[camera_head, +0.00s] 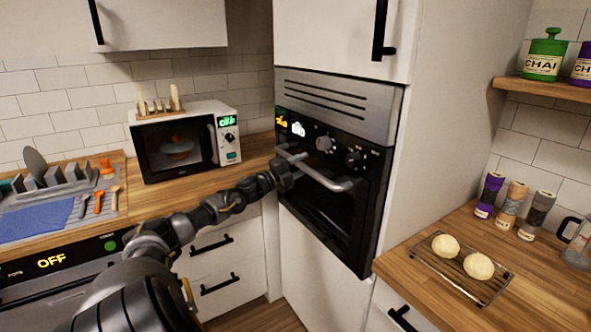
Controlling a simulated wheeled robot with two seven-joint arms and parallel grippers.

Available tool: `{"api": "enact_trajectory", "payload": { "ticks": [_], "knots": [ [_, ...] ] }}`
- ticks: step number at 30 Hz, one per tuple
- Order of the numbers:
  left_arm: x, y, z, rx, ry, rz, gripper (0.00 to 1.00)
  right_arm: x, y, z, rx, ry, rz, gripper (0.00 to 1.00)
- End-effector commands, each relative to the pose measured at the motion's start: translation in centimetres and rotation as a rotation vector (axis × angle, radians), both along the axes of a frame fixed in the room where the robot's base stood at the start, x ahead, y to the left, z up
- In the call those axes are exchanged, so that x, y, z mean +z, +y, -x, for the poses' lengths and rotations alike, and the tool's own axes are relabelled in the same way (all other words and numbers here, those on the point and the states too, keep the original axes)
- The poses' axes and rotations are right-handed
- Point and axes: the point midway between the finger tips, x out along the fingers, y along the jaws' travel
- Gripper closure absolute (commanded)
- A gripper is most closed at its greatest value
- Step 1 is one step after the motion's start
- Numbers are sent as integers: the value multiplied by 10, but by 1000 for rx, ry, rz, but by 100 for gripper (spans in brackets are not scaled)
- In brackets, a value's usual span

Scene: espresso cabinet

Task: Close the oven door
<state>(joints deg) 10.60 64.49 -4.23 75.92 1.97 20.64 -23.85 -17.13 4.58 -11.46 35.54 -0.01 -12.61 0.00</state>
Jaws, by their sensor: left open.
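The oven (340,150) is built into the tall white cabinet in the middle of the view. Its dark door (335,213) stands upright and looks flush or nearly flush with the front; I cannot tell whether a small gap remains. A grey bar handle (325,180) runs across the door's top. My left gripper (291,165) is at the left end of the handle, very close to it or touching it. Its fingers are small and dark here, and it holds nothing that I can make out. My right gripper is not in view.
A microwave (180,145) stands on the left wooden counter, with a dish rack (60,190) beside it. On the right counter lie a wire rack (460,268) with two dough balls and several spice jars (510,205). White drawers (225,265) are below the left counter.

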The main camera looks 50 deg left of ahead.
Motion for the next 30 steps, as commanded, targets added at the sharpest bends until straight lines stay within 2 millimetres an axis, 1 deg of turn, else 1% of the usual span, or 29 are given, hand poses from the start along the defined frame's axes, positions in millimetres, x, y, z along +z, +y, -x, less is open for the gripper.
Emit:
{"api": "enact_trajectory", "payload": {
  "ticks": [8,18,24,30],
  "knots": [
    [-9,2,24,-2,6,-2,59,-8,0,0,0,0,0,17],
    [-17,7,66,-1,6,1,59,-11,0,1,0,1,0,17],
    [-20,10,87,-1,4,1,59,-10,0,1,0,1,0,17],
    [-21,11,99,-2,1,0,59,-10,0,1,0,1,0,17]
  ]
}}
